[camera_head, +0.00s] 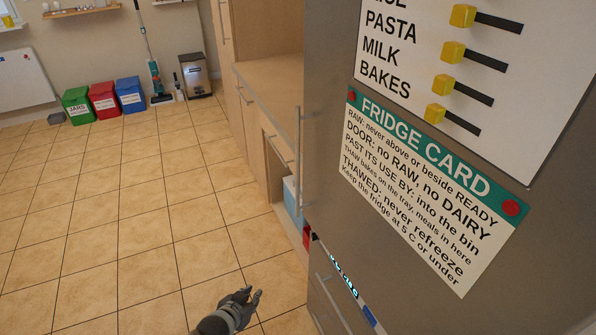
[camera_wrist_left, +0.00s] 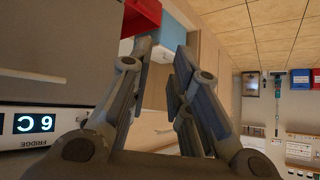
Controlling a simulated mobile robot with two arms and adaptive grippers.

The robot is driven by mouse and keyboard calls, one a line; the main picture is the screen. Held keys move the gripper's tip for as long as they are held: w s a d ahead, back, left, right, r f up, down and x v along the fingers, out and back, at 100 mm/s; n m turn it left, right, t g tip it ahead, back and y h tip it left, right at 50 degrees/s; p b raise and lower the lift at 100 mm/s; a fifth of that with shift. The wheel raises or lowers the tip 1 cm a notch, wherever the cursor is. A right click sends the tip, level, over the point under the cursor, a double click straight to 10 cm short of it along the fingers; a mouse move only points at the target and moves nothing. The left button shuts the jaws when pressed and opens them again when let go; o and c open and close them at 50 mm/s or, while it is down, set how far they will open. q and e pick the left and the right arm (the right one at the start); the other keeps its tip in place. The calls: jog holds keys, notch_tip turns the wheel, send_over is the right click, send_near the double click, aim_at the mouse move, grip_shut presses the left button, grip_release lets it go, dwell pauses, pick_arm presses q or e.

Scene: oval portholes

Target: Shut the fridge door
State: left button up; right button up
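The fridge door (camera_head: 330,110) is the large grey panel filling the right of the head view, with a fridge card (camera_head: 425,190) on it and a long vertical handle (camera_head: 299,165) near its left edge. I cannot tell whether a gap stands between door and body. A lit display strip (camera_head: 343,277) shows below the door; it also shows in the left wrist view (camera_wrist_left: 40,123), marked FRIDGE. My left gripper (camera_head: 254,295) is open and empty over the floor, left of the fridge and apart from it. Its spread fingers also show in the left wrist view (camera_wrist_left: 162,62). My right gripper is out of view.
A wooden counter (camera_head: 275,80) with cabinets runs back beside the fridge. A blue box (camera_head: 292,200) sits low in an opening there. A lower handle (camera_head: 332,303) sticks out below the display. Green, red and blue bins (camera_head: 103,99) stand far back. The tiled floor at left is clear.

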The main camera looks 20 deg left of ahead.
pick_arm(q)
jog(key=w+d+r+t+h+b, duration=0.15)
jog(key=w+r, duration=0.25)
jog(key=r, duration=0.5)
jog(key=w+r+t+y, duration=0.1)
jog(key=w+r+t, duration=0.2)
jog(key=w+r, duration=0.35)
jog(key=m+t+h+b, duration=0.1)
jog(key=t+h+b, duration=0.1)
jog(key=t+h, duration=0.15)
send_near(297, 167)
jog(key=p+x, duration=0.1)
jog(key=x, duration=0.9)
jog(key=shift+w, duration=0.35)
grip_shut()
